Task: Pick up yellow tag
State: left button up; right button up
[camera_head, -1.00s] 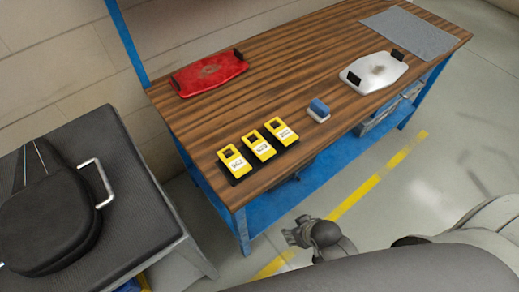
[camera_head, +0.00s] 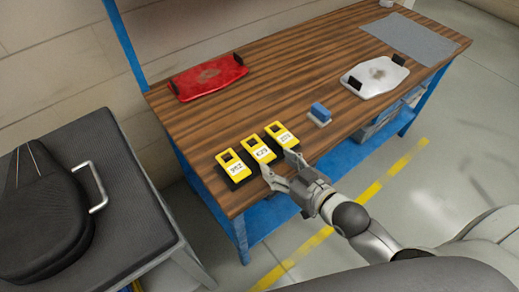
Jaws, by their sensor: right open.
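Three yellow tags with white labels and dark tops lie in a row near the front left corner of the wooden table: a left one (camera_head: 233,166), a middle one (camera_head: 258,149) and a right one (camera_head: 281,134). My right gripper (camera_head: 279,168) is open and empty at the table's front edge. Its fingers point toward the tags, just in front of the middle and right ones. Whether a finger touches a tag cannot be told. My left gripper is out of view.
A blue block on a pale base (camera_head: 319,114) lies right of the tags. A red tray (camera_head: 209,77) and a white tray (camera_head: 375,75) with black handles lie farther back, with a grey mat (camera_head: 412,38) at the far right. A black case (camera_head: 45,208) lies on a bench at left.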

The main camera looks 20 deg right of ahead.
aim_at(259, 149)
jog(key=p+x, duration=0.1)
jog(key=x, duration=0.9)
jog(key=shift+d+r, duration=0.1)
jog(key=c, duration=0.6)
